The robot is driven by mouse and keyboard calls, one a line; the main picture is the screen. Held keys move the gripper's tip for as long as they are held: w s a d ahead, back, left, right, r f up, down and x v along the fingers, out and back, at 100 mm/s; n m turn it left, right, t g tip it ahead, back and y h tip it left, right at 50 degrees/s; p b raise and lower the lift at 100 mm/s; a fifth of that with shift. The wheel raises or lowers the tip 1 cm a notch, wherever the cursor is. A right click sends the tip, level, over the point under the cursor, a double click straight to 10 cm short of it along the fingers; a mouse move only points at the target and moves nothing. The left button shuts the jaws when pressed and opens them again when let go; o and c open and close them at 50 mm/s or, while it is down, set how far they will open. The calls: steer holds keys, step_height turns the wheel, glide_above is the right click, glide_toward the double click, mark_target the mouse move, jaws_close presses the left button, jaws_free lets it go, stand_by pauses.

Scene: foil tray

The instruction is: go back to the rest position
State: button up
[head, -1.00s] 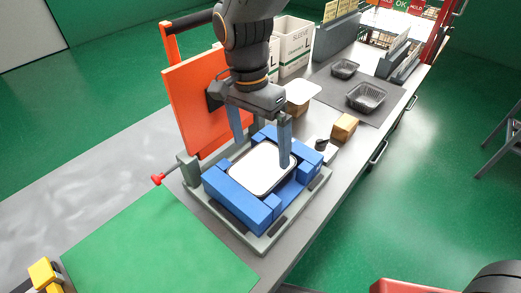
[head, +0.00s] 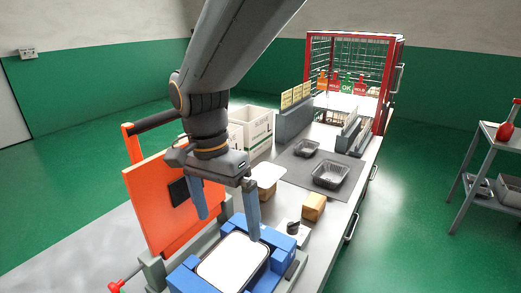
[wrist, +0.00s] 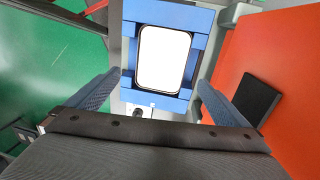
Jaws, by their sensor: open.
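My gripper (head: 228,222) is open and empty, with its two blue-grey fingers apart. It hangs above the blue fixture (head: 278,240), which holds a tray with a white lid (head: 233,262). In the wrist view, the white lid (wrist: 165,58) lies inside the blue frame (wrist: 130,62), beyond and between the open fingers (wrist: 152,95). The gripper does not touch the tray. The near part of the fixture is cut off by the lower edge of the head view.
An orange hinged panel (head: 170,210) stands upright left of the fixture. A white box (head: 250,130) and a red-framed cage (head: 398,80) stand farther back. A grey cart (head: 480,165) stands at right.

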steer(key=w+d+f, duration=0.1)
steer(key=d, duration=0.3)
steer(key=w+d+f+n, duration=0.1)
steer(key=d, duration=0.4)
steer(key=w+d+f+n+y, duration=0.1)
steer(key=w+d+f, duration=0.1)
steer(key=d, duration=0.3)
steer(key=shift+d+t, duration=0.2)
steer(key=shift+t, duration=0.1)
steer(key=s+d+f+n, duration=0.1)
steer(key=d+f, duration=0.1)
steer(key=d, duration=0.6)
steer(key=s+d+f+n+t, duration=0.1)
steer(key=s+d+f+n, duration=0.1)
steer(key=d, duration=0.6)
steer(key=shift+s+d+f, duration=0.2)
steer(key=shift+d, duration=0.05)
